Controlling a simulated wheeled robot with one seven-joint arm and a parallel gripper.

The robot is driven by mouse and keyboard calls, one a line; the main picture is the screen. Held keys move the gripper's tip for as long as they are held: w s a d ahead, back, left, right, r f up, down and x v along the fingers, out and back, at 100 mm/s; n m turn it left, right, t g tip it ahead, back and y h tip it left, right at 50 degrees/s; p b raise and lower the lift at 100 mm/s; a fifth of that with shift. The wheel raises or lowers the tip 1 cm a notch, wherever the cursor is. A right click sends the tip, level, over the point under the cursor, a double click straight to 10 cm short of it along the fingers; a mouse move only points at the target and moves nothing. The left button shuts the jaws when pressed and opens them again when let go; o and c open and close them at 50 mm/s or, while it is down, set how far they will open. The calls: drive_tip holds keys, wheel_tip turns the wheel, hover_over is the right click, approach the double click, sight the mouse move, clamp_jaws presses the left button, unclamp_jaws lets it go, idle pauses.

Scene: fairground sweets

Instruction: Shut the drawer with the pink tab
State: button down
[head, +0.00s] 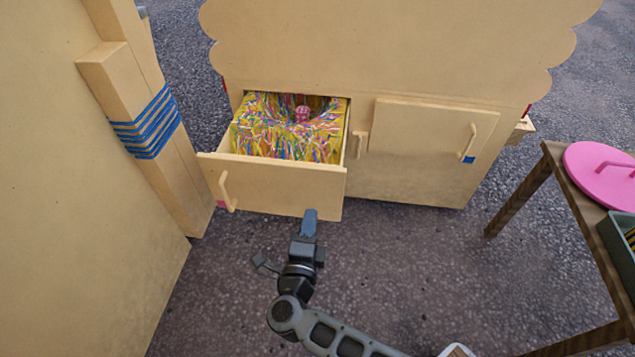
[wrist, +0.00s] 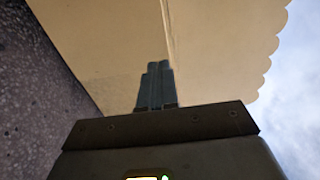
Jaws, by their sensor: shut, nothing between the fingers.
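The drawer (head: 290,189) stands pulled out of the wooden cabinet in the head view, with a light handle (head: 227,192) on the left of its front. The pink tab (head: 221,204) shows at the foot of that handle. Inside lies a yellow, multicoloured streaked filling (head: 275,138) with a small pink piece (head: 302,114) on it. My gripper (head: 310,214) is shut and empty, and appears at the lower right of the drawer front. I cannot tell whether it touches. In the wrist view my shut fingers (wrist: 157,75) point at a plain wooden surface.
A closed door (head: 420,130) with a blue tab (head: 469,159) is right of the drawer. A wooden post wrapped in blue cord (head: 146,125) stands at the left. A table with a pink lid (head: 600,175) and green bin (head: 620,250) is at the right. Ground before the cabinet is clear.

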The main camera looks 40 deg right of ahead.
sight(320, 173)
drive_tip(key=b+x, duration=0.2)
drive_tip(key=x, duration=0.9)
drive_tip(key=shift+w+d, duration=0.15)
drive_tip(key=shift+d, duration=0.05)
